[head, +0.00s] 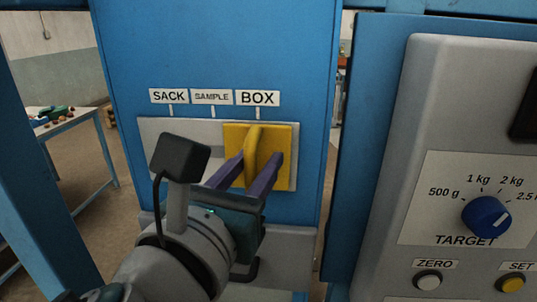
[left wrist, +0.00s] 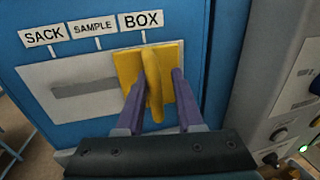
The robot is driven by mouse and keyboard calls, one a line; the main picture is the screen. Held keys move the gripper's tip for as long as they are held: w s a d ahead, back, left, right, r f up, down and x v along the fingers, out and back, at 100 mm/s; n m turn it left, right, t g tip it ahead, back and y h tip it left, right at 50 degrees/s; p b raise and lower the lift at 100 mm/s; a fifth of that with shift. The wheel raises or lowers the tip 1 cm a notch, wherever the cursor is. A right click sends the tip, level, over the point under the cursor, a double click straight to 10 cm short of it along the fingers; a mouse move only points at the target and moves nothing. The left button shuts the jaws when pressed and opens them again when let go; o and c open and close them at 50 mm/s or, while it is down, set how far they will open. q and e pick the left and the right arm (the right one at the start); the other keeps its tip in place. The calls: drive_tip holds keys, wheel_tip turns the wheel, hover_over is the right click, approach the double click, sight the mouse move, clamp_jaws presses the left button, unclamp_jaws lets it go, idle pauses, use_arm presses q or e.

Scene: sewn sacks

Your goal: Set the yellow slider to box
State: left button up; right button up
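The yellow slider (head: 252,142) is a square yellow plate with an upright ridge-like handle. It sits at the right end of its grey plate (head: 160,130), under the BOX label (head: 257,98). In the left wrist view the slider (left wrist: 153,75) is also below BOX, and the slot to its left is bare. My left gripper (head: 252,170) is in front of the slider, its two purple fingers on either side of the handle. In the left wrist view, gaps show between the handle and both fingers (left wrist: 155,95), so it is open. My right gripper is not in view.
The SACK (head: 169,96) and SAMPLE (head: 212,97) labels are left of BOX on the blue panel. A grey control box with a blue TARGET knob (head: 486,216), a ZERO button (head: 428,281) and a yellow SET button (head: 513,284) stands at the right. A table (head: 75,120) is at the far left.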

use_arm(q)
drive_tip(key=shift+o, duration=0.9)
drive_tip(key=shift+a, duration=0.1)
drive_tip(key=b+v, duration=0.2)
drive_tip(key=v, duration=0.7)
drive_tip(key=shift+s, duration=0.4)
drive_tip(key=shift+a, duration=0.15)
